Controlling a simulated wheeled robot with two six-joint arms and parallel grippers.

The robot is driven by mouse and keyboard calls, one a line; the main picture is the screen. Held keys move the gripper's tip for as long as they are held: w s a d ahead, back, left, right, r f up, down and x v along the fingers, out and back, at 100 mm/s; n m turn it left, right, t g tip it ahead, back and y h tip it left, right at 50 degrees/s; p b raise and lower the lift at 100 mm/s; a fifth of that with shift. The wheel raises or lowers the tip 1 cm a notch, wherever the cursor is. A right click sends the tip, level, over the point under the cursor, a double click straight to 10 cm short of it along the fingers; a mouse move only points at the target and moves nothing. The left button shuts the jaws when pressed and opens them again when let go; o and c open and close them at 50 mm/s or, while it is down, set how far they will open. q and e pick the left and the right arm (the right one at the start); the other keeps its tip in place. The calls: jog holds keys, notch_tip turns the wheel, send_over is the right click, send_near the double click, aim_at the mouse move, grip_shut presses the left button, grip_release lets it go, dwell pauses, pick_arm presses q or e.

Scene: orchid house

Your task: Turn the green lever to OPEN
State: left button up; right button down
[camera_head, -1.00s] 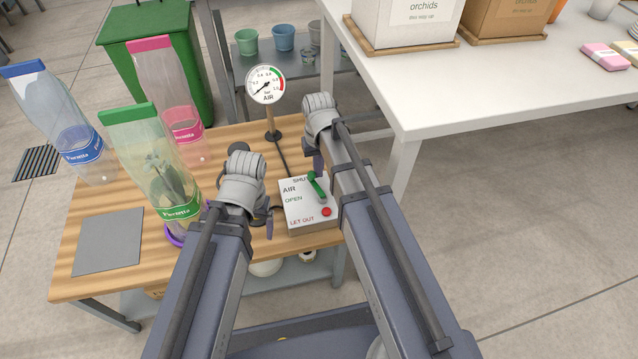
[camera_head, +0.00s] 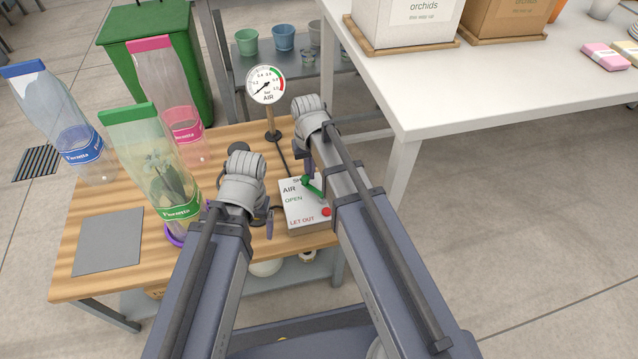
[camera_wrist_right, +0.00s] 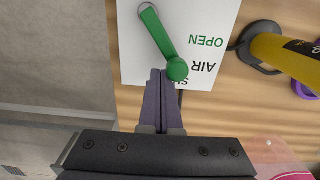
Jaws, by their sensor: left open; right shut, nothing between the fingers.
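The green lever (camera_head: 313,187) is on the white AIR valve box (camera_head: 308,217) on the wooden bench. Its knob points to the upper left, by the printed SHUT and above the printed OPEN; my right arm hides part of the box. In the right wrist view the lever (camera_wrist_right: 162,42) slants, and its knob lies beside the right fingertips, touching or nearly touching. My right gripper (camera_wrist_right: 161,74) is shut and empty, at the side of the knob away from OPEN. My left gripper (camera_head: 268,225) is open and empty, left of the box.
A pressure gauge (camera_head: 265,85) stands behind the box. A red LET OUT button (camera_head: 326,211) is on the box. Several clear sleeves stand at the left, one green-topped (camera_head: 160,185) holding a plant. A grey mat (camera_head: 108,242) lies on the bench. A white table (camera_head: 480,95) is at the right.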

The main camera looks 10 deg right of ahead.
jog(key=shift+s+a, duration=0.15)
jog(key=shift+a, duration=0.4)
jog(key=shift+s+a, duration=0.6)
jog(key=shift+a, duration=0.2)
jog(key=shift+s+a, duration=0.15)
dwell(0.3)
jog(key=shift+w, duration=0.65)
